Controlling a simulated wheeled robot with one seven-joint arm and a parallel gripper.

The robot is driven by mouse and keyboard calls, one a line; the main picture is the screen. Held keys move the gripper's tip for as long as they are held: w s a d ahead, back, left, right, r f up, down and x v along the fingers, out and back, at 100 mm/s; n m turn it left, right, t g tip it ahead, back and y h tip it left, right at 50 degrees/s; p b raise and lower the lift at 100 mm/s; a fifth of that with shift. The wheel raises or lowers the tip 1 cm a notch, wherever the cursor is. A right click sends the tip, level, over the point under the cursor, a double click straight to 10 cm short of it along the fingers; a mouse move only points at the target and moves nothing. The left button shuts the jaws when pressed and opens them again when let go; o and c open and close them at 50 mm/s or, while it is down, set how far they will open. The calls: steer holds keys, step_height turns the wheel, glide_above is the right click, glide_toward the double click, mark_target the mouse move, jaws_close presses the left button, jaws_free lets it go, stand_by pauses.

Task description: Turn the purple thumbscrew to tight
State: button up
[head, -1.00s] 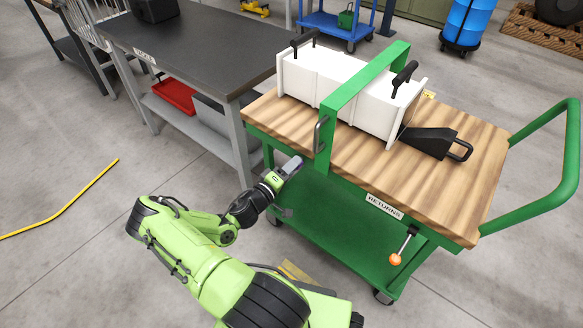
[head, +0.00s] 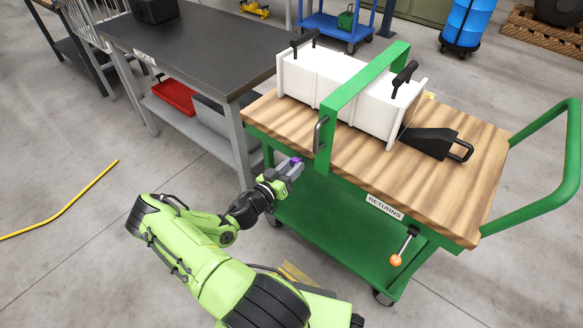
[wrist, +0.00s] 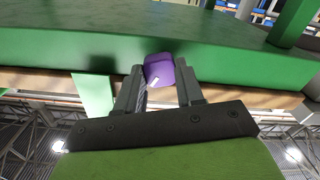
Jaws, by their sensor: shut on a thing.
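The purple thumbscrew (wrist: 159,70) sits between the two fingers of my gripper (wrist: 160,85) in the wrist view, in front of the green metal edge of the cart. A small pale mark shows on its lower part. My gripper is shut on it. In the head view the thumbscrew (head: 296,161) is a small purple spot at the tip of my gripper (head: 290,170), beside the cart's near left side. The fingers hide part of it. I cannot tell how tight it is.
The green cart (head: 340,225) has a wooden top (head: 475,165) bearing a white box (head: 340,80) under a green hoop and a black wedge (head: 432,142). An orange-knobbed lever (head: 396,259) hangs at its front. A dark-topped bench (head: 190,45) stands at the left.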

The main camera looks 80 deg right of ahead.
steer(key=shift+f+m, duration=0.1)
steer(key=shift+m, duration=5)
steer(key=o, duration=1.1)
steer(key=shift+c, duration=0.2)
steer(key=shift+a, duration=0.1)
steer(key=p+v, duration=0.3)
steer(key=v, duration=1.2)
steer(key=shift+w+a, duration=0.2)
steer(key=shift+a, duration=0.1)
